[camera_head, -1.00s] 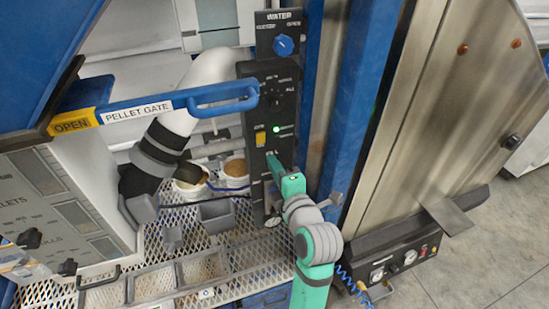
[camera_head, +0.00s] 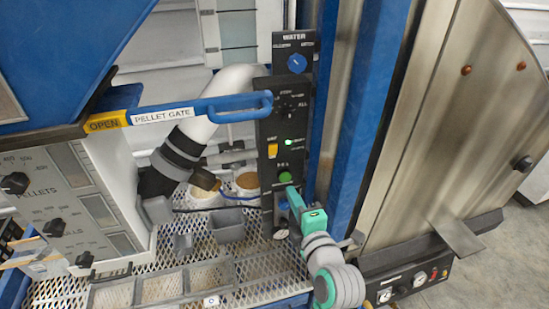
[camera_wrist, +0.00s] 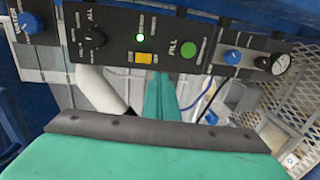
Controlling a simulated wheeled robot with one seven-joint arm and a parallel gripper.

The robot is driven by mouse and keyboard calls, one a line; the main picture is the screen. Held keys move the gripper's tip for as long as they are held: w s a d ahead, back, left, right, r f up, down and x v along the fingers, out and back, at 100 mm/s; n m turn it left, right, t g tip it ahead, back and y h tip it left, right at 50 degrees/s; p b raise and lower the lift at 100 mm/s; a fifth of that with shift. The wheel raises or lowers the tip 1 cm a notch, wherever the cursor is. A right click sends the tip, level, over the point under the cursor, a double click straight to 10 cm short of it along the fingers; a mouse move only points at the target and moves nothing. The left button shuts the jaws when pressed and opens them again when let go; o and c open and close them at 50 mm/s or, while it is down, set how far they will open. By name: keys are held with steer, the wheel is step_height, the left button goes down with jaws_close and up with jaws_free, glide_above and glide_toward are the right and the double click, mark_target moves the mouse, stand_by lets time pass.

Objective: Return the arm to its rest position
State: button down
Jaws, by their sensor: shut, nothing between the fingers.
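My gripper (camera_head: 295,198) is the green end of my arm, at the lower part of the black control panel (camera_head: 285,150) in the head view. Its fingers are together and empty. In the wrist view the closed green fingers (camera_wrist: 160,100) point toward the panel, below a yellow switch (camera_wrist: 144,58) and a green round button (camera_wrist: 188,49). A small green light is lit on the panel. I cannot tell whether the fingertips touch anything. My arm reaches in from the lower right, with grey joints behind the gripper.
A blue pellet gate handle (camera_head: 225,108) juts out left of the panel. White pots (camera_head: 246,183) and grey bins (camera_head: 229,226) stand on a mesh shelf (camera_head: 262,290). A blue post (camera_head: 368,115) and a steel hopper wall (camera_head: 445,130) stand to the right. Open floor (camera_head: 510,260) shows at lower right.

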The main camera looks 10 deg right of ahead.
steer(key=s+a+f+m+g+h, duration=0.1)
steer(key=s+a+f+m, duration=0.3)
steer(key=s+f+m, duration=0.45)
steer(key=s+a+f+m+h, duration=0.1)
steer(key=s+a+f+m, duration=0.4)
steer(key=f, duration=0.6)
steer(key=s+a+f+m, duration=0.1)
steer(key=s+a+m, duration=0.1)
steer(key=s, duration=0.9)
steer(key=s+a+f+m+y, duration=0.1)
steer(key=s+a+m, duration=0.2)
steer(key=s, duration=0.9)
steer(key=shift+a, duration=0.7)
steer(key=shift+s, duration=0.1)
